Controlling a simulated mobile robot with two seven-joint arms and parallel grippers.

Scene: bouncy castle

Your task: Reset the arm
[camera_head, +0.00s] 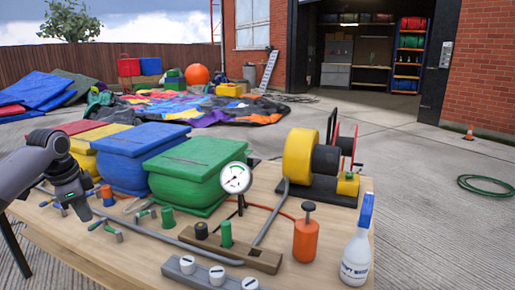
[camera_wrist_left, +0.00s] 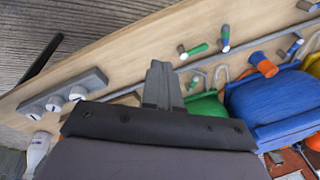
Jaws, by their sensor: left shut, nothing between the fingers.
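My left gripper (camera_head: 84,212) is at the left end of the wooden workbench (camera_head: 120,250), pointing down in the head view. Its fingers are together and empty; the closed fingers also show in the left wrist view (camera_wrist_left: 161,82). It hangs near the small green and blue handled valves (camera_head: 105,230) along the bench's front, and I cannot tell whether it touches any. A blue padded box (camera_head: 135,155) and a green padded box (camera_head: 195,170) stand to its right on the bench. My right gripper is in neither view.
On the bench are a pressure gauge (camera_head: 236,178), a yellow blower (camera_head: 298,155), an orange pump bottle (camera_head: 306,240), a spray bottle (camera_head: 357,250) and a grey bar with white knobs (camera_wrist_left: 70,92). Deflated colourful fabric (camera_head: 190,107) lies behind. Paving at right is mostly clear, with a green hose (camera_head: 485,186).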

